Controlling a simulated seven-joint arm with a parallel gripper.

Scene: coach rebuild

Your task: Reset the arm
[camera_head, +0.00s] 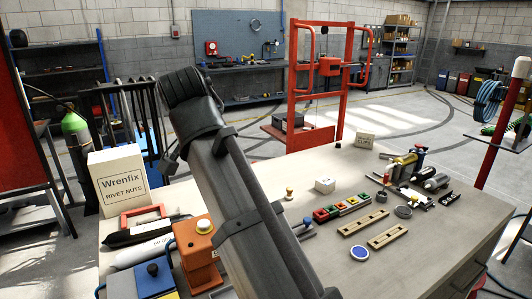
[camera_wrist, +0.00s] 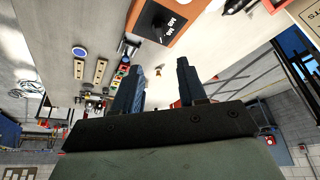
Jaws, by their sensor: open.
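My gripper (camera_wrist: 160,68) is open and empty in the wrist view, its two dark fingers apart with nothing between them. It hangs over the workbench (camera_wrist: 60,25), which appears upside down there. In the head view my dark arm rises across the middle of the bench (camera_head: 330,260). The gripper's fingers cannot be made out in that view. My arm hides part of the bench behind it.
An orange box (camera_head: 196,255) and a white Wrenfix carton (camera_head: 121,181) stand left of my arm. Right of it lie a row of coloured blocks (camera_head: 341,208), wooden strips (camera_head: 363,222) and a blue disc (camera_head: 359,253). The bench's front right is mostly clear.

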